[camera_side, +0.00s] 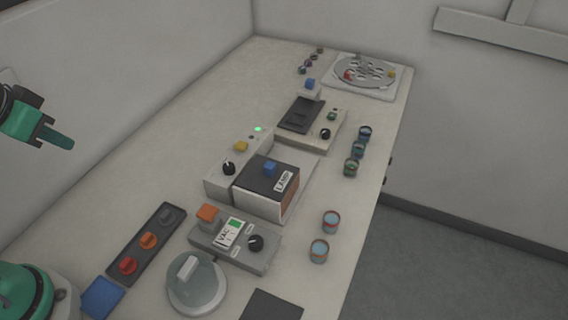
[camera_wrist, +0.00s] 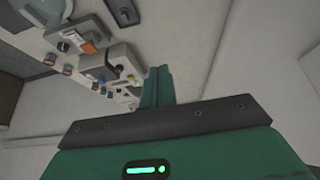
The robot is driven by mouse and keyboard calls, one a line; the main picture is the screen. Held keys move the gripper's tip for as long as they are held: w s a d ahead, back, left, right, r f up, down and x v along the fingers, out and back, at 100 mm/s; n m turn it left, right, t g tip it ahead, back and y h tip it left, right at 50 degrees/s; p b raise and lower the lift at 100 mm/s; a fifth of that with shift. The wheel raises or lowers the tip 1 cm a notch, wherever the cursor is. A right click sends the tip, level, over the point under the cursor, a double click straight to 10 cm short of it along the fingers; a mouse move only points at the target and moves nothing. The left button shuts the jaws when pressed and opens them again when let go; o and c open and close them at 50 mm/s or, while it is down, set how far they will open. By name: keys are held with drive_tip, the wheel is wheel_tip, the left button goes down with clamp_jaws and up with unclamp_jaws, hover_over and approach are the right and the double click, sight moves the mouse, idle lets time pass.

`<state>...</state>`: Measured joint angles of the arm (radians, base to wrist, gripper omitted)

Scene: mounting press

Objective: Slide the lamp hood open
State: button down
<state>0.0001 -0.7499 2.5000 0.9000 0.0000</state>
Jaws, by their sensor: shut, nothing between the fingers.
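My gripper (camera_side: 60,139) has green fingers, shut and empty, in the air at the far left of the side view, well away from the hood. In the wrist view my gripper (camera_wrist: 158,86) shows as shut green fingers; the bench units there are small and tilted, and I cannot tell the hood among them.
A grey VAC unit (camera_side: 262,262) with an orange block stands in front of the hood. A pale control box (camera_side: 217,182) with a black knob adjoins its left. Several small jars (camera_side: 331,220) line the right side. The bench's back left is clear.

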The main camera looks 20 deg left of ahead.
idle(0.3)
drive_tip(key=c, duration=1.5)
unclamp_jaws()
drive_tip(key=shift+w+r, duration=0.1)
drive_tip(key=shift+o, duration=1.1)
drive_tip(key=shift+w+d+r, duration=0.1)
drive_tip(key=shift+w, duration=0.05)
drive_tip(key=w+d+r+g, duration=0.1)
drive_tip(key=w+d+g, duration=0.1)
drive_tip(key=w+d, duration=0.4)
drive_tip(key=w+d+g, duration=0.1)
drive_tip(key=w+d, duration=0.3)
drive_tip(key=w, duration=0.5)
drive_tip(key=w+d+f+g, duration=0.1)
drive_tip(key=w+d+f, duration=0.1)
drive_tip(key=d, duration=0.3)
drive_tip(key=w+d+f, duration=0.3)
drive_tip(key=d+f, duration=0.1)
drive_tip(key=d, duration=0.1)
drive_tip(key=w+d+f+g, duration=0.1)
drive_tip(key=w+d+f, duration=0.2)
drive_tip(key=d, duration=0.2)
drive_tip(key=shift+w+d+f+g, duration=0.25)
drive_tip(key=shift+d+f+g, duration=0.05)
drive_tip(key=shift+d+f, duration=0.25)
drive_tip(key=shift+d, duration=0.05)
